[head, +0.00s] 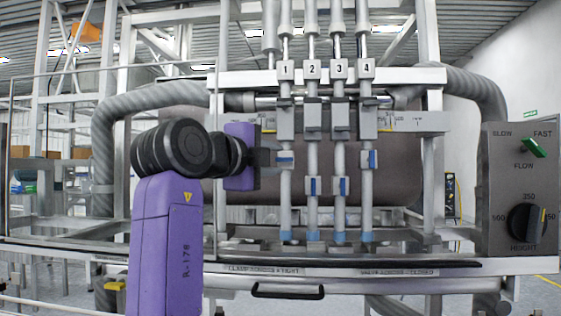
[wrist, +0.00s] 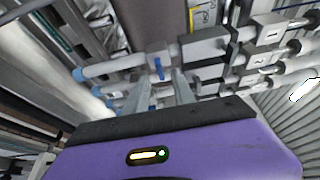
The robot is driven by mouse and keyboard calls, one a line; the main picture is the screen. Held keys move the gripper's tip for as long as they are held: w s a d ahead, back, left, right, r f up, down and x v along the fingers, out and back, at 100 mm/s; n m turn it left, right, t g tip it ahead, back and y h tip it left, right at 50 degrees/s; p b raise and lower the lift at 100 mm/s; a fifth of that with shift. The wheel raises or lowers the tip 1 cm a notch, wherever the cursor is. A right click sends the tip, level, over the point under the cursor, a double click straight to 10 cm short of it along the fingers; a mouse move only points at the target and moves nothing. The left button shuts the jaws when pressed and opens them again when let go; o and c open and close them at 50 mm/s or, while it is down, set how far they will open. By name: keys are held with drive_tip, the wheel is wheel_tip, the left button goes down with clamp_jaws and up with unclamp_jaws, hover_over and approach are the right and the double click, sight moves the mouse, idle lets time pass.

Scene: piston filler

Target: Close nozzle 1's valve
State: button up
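Nozzle 1's valve (head: 285,160) is a pale block on the leftmost of the numbered vertical tubes, below the label 1 (head: 285,69). Its blue handle lies crosswise to the tube. My gripper (head: 270,158) is just left of this valve in the head view, with its fingers close to it. In the wrist view the valve (wrist: 160,54) shows ahead with the blue handle (wrist: 158,69) between the two spread fingers of my gripper (wrist: 160,80). The gripper is open, and I see no contact with the handle.
The valves of nozzle 2 (head: 312,186), nozzle 3 (head: 339,186) and nozzle 4 (head: 369,160) have blue handles in line with their tubes. They stand close to the right. A control box (head: 515,190) is at far right. A rail (head: 400,266) crosses below.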

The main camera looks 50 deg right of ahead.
drive_tip(key=v, duration=0.3)
drive_tip(key=shift+s+a, duration=0.1)
drive_tip(key=shift+a, duration=0.05)
idle(0.5)
